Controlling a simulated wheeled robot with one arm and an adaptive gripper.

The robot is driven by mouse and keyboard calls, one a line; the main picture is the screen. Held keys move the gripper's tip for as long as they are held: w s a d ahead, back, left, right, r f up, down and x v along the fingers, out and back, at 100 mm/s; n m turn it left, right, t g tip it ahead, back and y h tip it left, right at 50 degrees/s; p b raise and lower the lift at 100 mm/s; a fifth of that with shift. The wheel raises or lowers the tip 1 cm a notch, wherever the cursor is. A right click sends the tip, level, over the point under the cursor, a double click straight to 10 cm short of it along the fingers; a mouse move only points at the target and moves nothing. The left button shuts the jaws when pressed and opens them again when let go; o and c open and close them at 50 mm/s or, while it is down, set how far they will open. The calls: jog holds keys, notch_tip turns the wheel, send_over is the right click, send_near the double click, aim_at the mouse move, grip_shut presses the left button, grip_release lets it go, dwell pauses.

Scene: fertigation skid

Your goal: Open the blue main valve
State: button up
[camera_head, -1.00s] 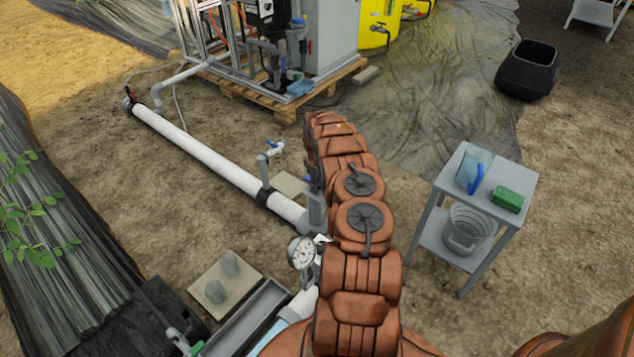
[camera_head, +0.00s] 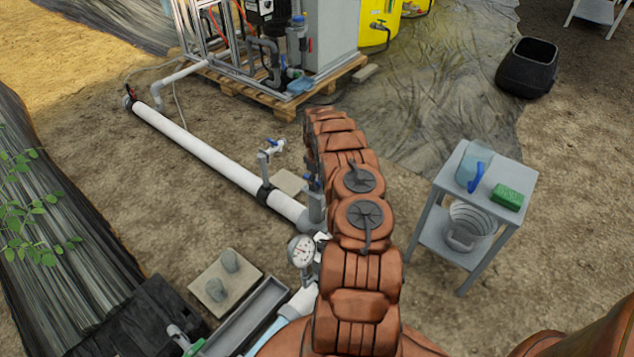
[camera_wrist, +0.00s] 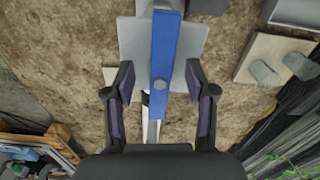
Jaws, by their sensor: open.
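My gripper (camera_wrist: 158,85) is open, with one dark finger on each side of the handle. Gaps show between the handle and both fingers, so they look apart from it. In the head view, my brown arm covers my gripper and most of the valve. A small blue part (camera_head: 312,183) shows on the pipe fitting at the arm's left edge.
A white pipe (camera_head: 205,155) runs along the ground, with a pressure gauge (camera_head: 301,251) and a small blue-handled tap (camera_head: 277,144) on it. A grey side table (camera_head: 455,210) stands right of my arm.

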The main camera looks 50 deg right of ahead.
notch_tip(320, 180, up, 9)
jog(key=shift+r+p, duration=0.1)
jog(key=shift+p, duration=1.15)
